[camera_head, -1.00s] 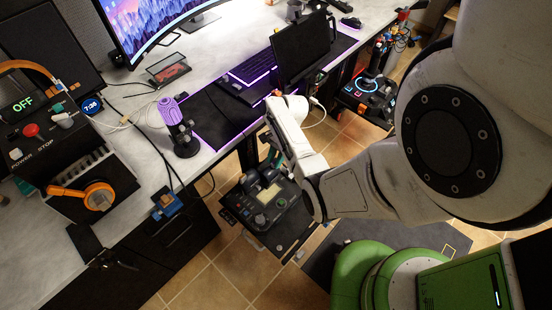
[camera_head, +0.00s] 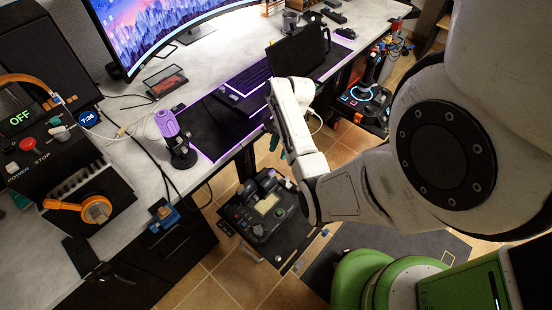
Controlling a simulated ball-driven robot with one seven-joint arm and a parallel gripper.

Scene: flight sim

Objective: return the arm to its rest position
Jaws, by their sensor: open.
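My white arm reaches in from the right and bends up at the wrist, in front of the desk's front edge. My gripper (camera_head: 272,133) is mostly hidden behind the white wrist link; only a small dark and teal part shows at its left side. The jaws are open, and I see nothing held. The wrist is close to the desk edge and the dark screen in this view; I cannot tell the exact gap.
The desk holds a purple-topped joystick (camera_head: 175,138), a dark upright screen (camera_head: 298,55) and a keyboard (camera_head: 247,77). A control box (camera_head: 268,210) stands low below the wrist. A throttle panel (camera_head: 75,165) is at left. Tiled floor (camera_head: 205,255) is partly open.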

